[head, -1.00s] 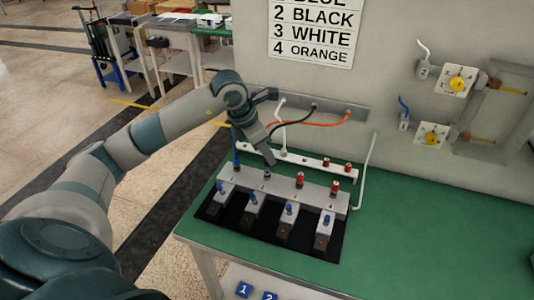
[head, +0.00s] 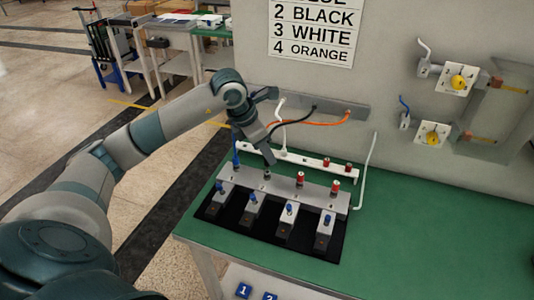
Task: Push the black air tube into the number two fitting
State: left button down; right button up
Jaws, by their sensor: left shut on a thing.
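My left gripper (head: 270,159) points down just above the second fitting (head: 267,175) from the left on the grey manifold block (head: 318,196). It is shut on the black air tube (head: 298,119), which loops from the wall bracket to the gripper. The tube's held end is mostly hidden by the fingers, and I cannot tell whether it sits inside the fitting. A blue tube (head: 236,152) stands in the leftmost fitting. The third fitting (head: 300,178) and fourth fitting (head: 335,187) have red collars and no tube. My right gripper is out of view.
An orange tube (head: 325,123) and a white tube (head: 282,115) hang from the wall bracket (head: 355,112) near my gripper. A white rail (head: 310,160) lies behind the manifold. Several blue-knobbed valves (head: 289,210) stand in front. The green bench (head: 430,235) is clear at right.

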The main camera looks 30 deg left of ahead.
pick_arm(q)
jog(key=shift+a+f+b, duration=0.15)
jog(key=shift+a+b, duration=0.1)
jog(key=shift+b, duration=0.2)
dwell(0.6)
